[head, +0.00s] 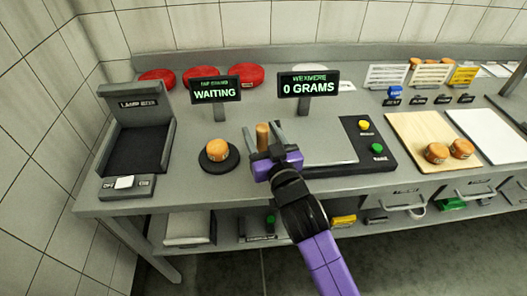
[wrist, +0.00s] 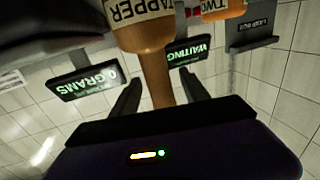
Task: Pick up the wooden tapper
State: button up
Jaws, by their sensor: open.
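The wooden tapper (head: 262,134) stands upright on the grey counter, a light brown cylinder in the head view. In the wrist view the tapper (wrist: 149,62) is a wooden handle with a pale "TAPPER" label at the top of the picture. My gripper (head: 263,142) is open, with its two fingers on either side of the tapper. The wrist view also shows my gripper (wrist: 162,92) with the handle between its dark fingers. I cannot tell whether either finger touches it. The tapper's lower part is hidden behind my gripper in the head view.
The "0 GRAMS" display (head: 308,85) and "WAITING" display (head: 215,91) stand behind. A scale plate (head: 325,143) lies close on the right. The lamp box (head: 138,130) is at far left.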

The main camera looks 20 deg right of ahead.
jog(key=shift+w, duration=1)
grip_shut()
dwell(0.7)
